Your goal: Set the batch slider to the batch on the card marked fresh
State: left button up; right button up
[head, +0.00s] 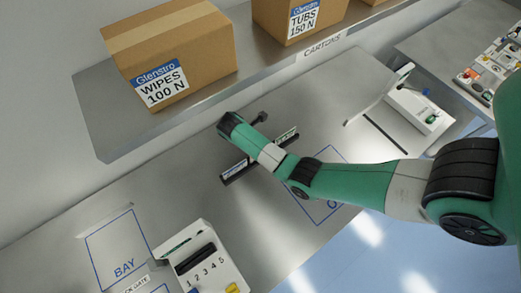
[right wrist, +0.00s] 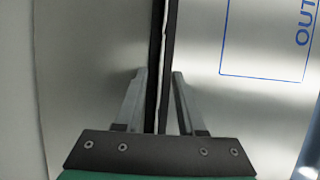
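A dark, narrow card rack (head: 226,181) stands on the steel bench. A blue-marked card (head: 235,169) shows at its left end and a green-marked card (head: 286,135) at its right end; their print is too small to read. My right arm reaches over the rack and hides its middle. In the right wrist view, the fingers of my right gripper (right wrist: 159,74) are apart, one on each side of a dark upright strip (right wrist: 168,40). I cannot tell whether they touch it. A slider unit (head: 212,262) numbered 1 to 5, with a black block, stands at lower left. My left gripper is not in view.
A shelf (head: 110,135) with cartons (head: 170,55) overhangs the back of the bench. A blue BAY outline (head: 118,248) lies left of the slider unit. A white device (head: 420,108) stands at right. The bench between rack and slider unit is clear.

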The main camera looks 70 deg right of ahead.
jog(key=x, duration=0.4)
jog(key=shift+a+f+b, duration=0.15)
jog(key=shift+f+b, duration=0.1)
jog(key=shift+b, duration=0.05)
jog(key=shift+f, duration=0.25)
grip_shut()
dwell(0.4)
